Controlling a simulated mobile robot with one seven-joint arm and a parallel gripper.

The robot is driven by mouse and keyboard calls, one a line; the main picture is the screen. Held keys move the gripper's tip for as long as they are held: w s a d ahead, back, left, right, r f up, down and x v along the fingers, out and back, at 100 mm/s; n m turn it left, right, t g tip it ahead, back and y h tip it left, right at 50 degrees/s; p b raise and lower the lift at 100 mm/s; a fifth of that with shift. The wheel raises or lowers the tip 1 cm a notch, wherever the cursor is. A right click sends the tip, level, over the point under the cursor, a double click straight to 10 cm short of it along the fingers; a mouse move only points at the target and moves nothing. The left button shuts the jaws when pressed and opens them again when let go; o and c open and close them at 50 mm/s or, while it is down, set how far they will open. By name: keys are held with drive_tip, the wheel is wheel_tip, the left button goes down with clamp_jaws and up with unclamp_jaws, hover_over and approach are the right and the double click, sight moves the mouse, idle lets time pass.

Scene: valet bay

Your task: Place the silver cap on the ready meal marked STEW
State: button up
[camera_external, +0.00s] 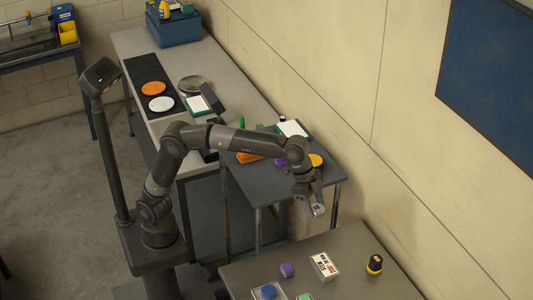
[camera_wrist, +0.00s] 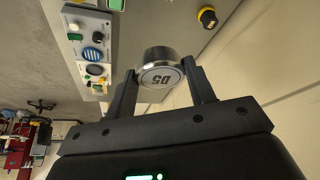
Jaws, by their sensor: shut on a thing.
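My gripper (camera_external: 315,206) is shut on the silver cap (camera_wrist: 161,76), a round metal piece. The cap's flat face, with dark digits on it, faces the wrist camera between the two fingers. In the external view the held cap (camera_external: 318,211) is small and hangs in the air between the two dark tables. A white pack (camera_external: 323,265) with black and red print lies on the front table (camera_external: 340,285), below and apart from my gripper. Its print is too small to read, so I cannot tell if it says STEW.
The front table also holds a purple piece (camera_external: 287,270), a black and yellow knob-like piece (camera_external: 375,264), a blue disc (camera_external: 268,291) and a green item (camera_external: 304,297). The wall (camera_external: 400,190) runs close along the right.

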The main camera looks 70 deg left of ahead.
drive_tip(key=s+d+m, duration=0.1)
drive_tip(key=s+d, duration=0.3)
drive_tip(key=s, duration=0.2)
hover_over(326, 266)
drive_tip(key=a, duration=0.1)
drive_tip(key=f, duration=2.5)
drive_tip(key=shift+s+a, duration=0.15)
drive_tip(key=shift+s, duration=0.1)
drive_tip(key=shift+f, duration=2)
drive_tip(key=shift+f, duration=0.1)
drive_tip(key=o, duration=1)
drive_tip(key=shift+c, duration=0.2)
